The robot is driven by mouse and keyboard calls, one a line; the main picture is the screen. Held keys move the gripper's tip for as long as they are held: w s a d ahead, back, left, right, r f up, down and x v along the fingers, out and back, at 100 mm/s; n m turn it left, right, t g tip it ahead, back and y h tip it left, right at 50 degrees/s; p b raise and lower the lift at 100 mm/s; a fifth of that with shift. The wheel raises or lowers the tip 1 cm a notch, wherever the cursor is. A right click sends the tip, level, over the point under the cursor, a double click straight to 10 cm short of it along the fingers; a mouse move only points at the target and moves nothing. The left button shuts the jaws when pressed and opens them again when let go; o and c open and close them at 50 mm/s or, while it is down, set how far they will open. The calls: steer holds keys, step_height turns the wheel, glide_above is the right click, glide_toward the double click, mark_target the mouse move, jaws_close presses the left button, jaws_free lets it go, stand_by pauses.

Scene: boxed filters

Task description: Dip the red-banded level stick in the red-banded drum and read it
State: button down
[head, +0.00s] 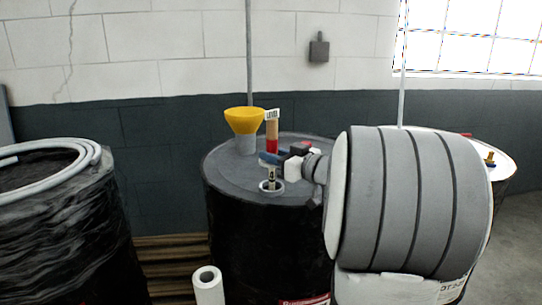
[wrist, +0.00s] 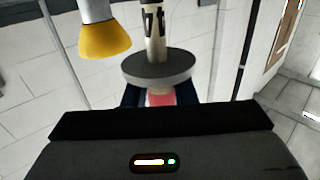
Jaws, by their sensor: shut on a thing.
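The level stick (head: 271,146) stands roughly upright, with a pale lettered top, a red band and a lower part with black marks. My gripper (head: 270,159) is shut on it just below the red band in the head view. The wrist view shows the stick (wrist: 155,35) with a grey disc and red between my dark blue fingers (wrist: 158,98). The black drum (head: 235,225) has a dark lid and a red label low on its front. The stick's lower part meets a pale ringed opening (head: 271,187) in the lid; its tip is hidden.
A yellow funnel (head: 244,120) stands on the lid close behind the stick; it also shows in the wrist view (wrist: 105,40). A wrapped drum (head: 60,230) with a hose is at left. A white roll (head: 207,285) stands in front. Another drum is partly hidden behind my arm.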

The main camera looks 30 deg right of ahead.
mark_target(276, 123)
steer(key=shift+r+p, duration=3.95)
steer(key=shift+r, duration=0.2)
step_height(276, 123, up, 9)
steer(key=p, duration=0.9)
step_height(276, 123, up, 9)
steer(key=p, duration=0.8)
steer(key=shift+p, duration=0.4)
